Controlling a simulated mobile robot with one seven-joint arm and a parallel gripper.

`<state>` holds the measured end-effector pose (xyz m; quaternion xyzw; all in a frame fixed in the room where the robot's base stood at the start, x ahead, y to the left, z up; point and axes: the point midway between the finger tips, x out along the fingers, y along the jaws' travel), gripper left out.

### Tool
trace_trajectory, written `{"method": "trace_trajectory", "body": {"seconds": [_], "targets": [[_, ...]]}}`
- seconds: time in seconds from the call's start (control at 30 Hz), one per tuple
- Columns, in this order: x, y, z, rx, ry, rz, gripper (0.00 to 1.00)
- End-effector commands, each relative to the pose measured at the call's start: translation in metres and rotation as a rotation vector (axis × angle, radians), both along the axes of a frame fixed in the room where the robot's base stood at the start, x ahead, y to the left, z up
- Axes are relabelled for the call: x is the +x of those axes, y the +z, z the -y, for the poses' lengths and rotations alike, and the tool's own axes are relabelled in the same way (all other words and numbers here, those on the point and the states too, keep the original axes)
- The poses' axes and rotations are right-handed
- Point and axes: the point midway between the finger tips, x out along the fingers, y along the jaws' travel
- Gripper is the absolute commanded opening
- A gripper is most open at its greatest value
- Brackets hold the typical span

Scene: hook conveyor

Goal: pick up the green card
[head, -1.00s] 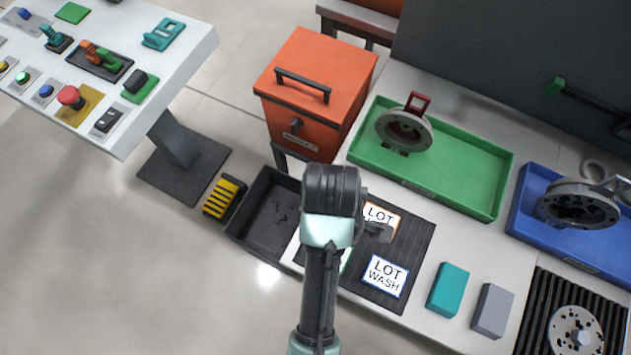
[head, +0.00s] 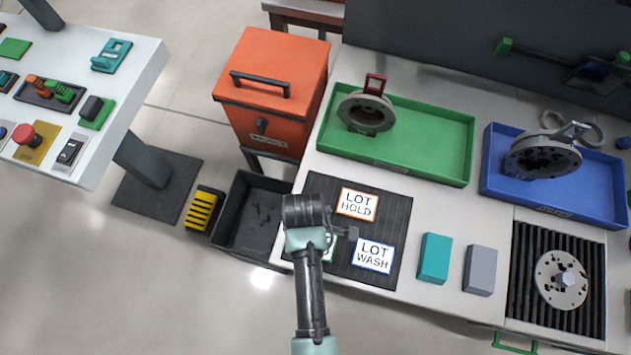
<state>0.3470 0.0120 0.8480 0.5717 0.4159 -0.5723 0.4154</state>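A card with a green border (head: 331,250) lies on the dark ribbed mat (head: 392,215), mostly hidden behind my arm; only a sliver of it shows at the arm's right side. My gripper (head: 347,234) is over the mat, just above and right of that sliver in the picture. Its fingers are small and mostly hidden by my wrist, so I cannot tell whether it is open or shut. An orange-bordered LOT HOLD card (head: 357,204) and a blue-bordered LOT WASH card (head: 374,256) lie on the same mat.
A teal block (head: 434,258) and a grey block (head: 480,270) stand right of the mat. A green tray (head: 440,160) and a blue tray (head: 500,190) hold metal parts behind. A black open bin (head: 258,210) is left of the mat, near an orange box (head: 270,85).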

Motion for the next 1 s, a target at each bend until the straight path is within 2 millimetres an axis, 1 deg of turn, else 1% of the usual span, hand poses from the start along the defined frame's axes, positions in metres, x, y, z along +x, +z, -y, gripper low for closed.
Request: {"method": "trace_trajectory", "body": {"seconds": [0.03, 0.1, 0.33, 0.37, 0.4, 0.47, 0.5, 0.57, 0.6, 0.73, 0.77, 1.0], "targets": [[-0.0002, -0.0047, -0.0001, -0.001, 0.0, -0.001, 1.0], [0.0001, -0.008, -0.0001, 0.0, 0.0, 0.001, 1.0], [0.0002, -0.0091, 0.0, 0.0, 0.0, 0.001, 1.0], [0.0003, -0.009, 0.0, 0.0, 0.0, 0.001, 0.96], [0.0003, -0.009, 0.0, 0.0, 0.0, 0.001, 0.89], [0.0002, -0.0089, 0.0, 0.0, 0.0, 0.001, 0.78], [0.0002, -0.0089, 0.0, 0.0, 0.0, 0.001, 0.71], [0.0002, -0.0089, 0.0, 0.0, 0.0, 0.001, 0.6], [0.0002, -0.0089, 0.0, 0.0, 0.0, 0.001, 0.53], [0.0002, -0.0089, 0.0001, 0.0, 0.0, 0.001, 0.3], [0.0002, -0.0088, 0.0, 0.0, 0.0, 0.001, 0.27], [0.0005, -0.0069, 0.0, 0.0, 0.0, 0.002, 0.27]]}}
